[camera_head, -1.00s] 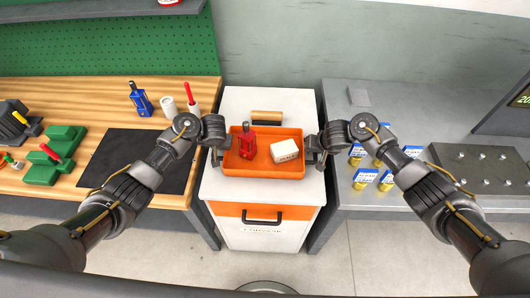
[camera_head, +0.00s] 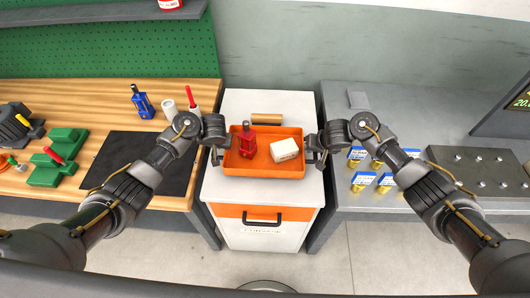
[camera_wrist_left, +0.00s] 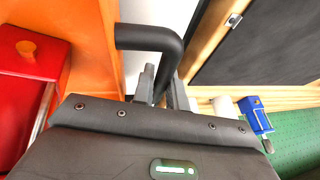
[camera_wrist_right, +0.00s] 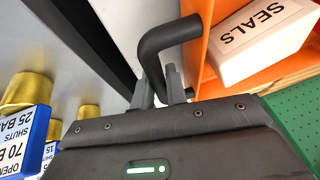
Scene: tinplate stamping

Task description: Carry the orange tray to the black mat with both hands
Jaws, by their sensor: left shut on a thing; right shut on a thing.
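My left gripper (camera_head: 216,158) is shut on the tray's black left handle (camera_wrist_left: 150,38). My right gripper (camera_head: 317,158) is shut on the black right handle (camera_wrist_right: 165,38). I cannot tell whether the tray's underside touches the cabinet. The black mat (camera_head: 120,158) lies bare on the wooden bench to the left, partly behind my left arm.
The white cabinet (camera_head: 225,195) stands between the wooden bench (camera_head: 190,90) and a grey metal table (camera_head: 420,115). Blue-labelled brass parts (camera_head: 362,180) stand at right.

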